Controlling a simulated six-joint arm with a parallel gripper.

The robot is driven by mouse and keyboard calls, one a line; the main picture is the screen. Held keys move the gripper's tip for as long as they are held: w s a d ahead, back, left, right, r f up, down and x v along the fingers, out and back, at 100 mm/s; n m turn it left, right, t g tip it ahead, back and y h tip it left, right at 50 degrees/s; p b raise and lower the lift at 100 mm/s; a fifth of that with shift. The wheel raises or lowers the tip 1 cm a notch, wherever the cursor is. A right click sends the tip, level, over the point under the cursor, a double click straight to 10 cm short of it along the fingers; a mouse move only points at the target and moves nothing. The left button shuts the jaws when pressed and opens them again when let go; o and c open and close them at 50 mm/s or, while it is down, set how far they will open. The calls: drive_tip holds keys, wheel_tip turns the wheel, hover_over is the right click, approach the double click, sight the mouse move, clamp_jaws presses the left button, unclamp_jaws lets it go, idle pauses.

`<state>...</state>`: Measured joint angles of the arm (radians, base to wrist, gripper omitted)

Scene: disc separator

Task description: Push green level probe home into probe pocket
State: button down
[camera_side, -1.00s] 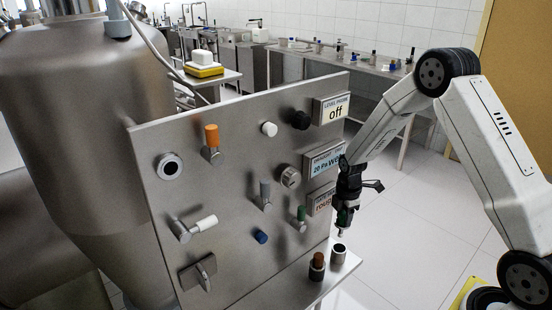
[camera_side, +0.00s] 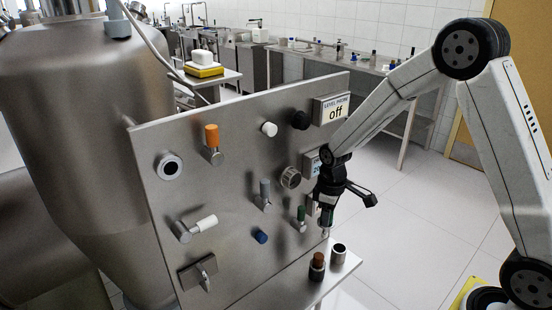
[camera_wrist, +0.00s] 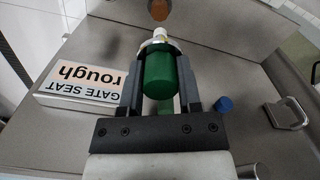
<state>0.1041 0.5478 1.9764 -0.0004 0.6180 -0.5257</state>
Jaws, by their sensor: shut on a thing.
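My gripper (camera_side: 327,212) is shut on the green level probe and stands in front of the panel's lower right, above the ledge. In the wrist view the green probe body (camera_wrist: 170,77) lies between the two fingers, with its pale metal tip (camera_wrist: 160,34) pointing away. In the side view the probe is small and partly hidden by the fingers, with its tip pointing down. A round socket with a dark hole (camera_side: 169,167) is at the panel's upper left, far from the probe. I cannot read a label marking it as the probe pocket.
The steel panel (camera_side: 238,180) carries several knobs and levers, including a green-handled lever (camera_side: 301,214) close to my gripper. An open empty cup (camera_side: 339,253) and a cup with a brown plug (camera_side: 317,266) stand on the ledge. A blue knob (camera_side: 261,236) sits lower down.

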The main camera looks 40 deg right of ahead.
drive_tip(key=shift+s+a+r+m, duration=0.3)
drive_tip(key=shift+a+r+m, duration=0.2)
drive_tip(key=shift+a+m, duration=0.25)
drive_tip(key=shift+s+a+r+m, duration=0.25)
drive_tip(key=shift+a+r+m, duration=0.3)
drive_tip(key=shift+a+m, duration=0.25)
drive_tip(key=shift+s+a+r+m, duration=0.3)
drive_tip(key=shift+a+r+m, duration=0.25)
drive_tip(key=shift+m, duration=0.3)
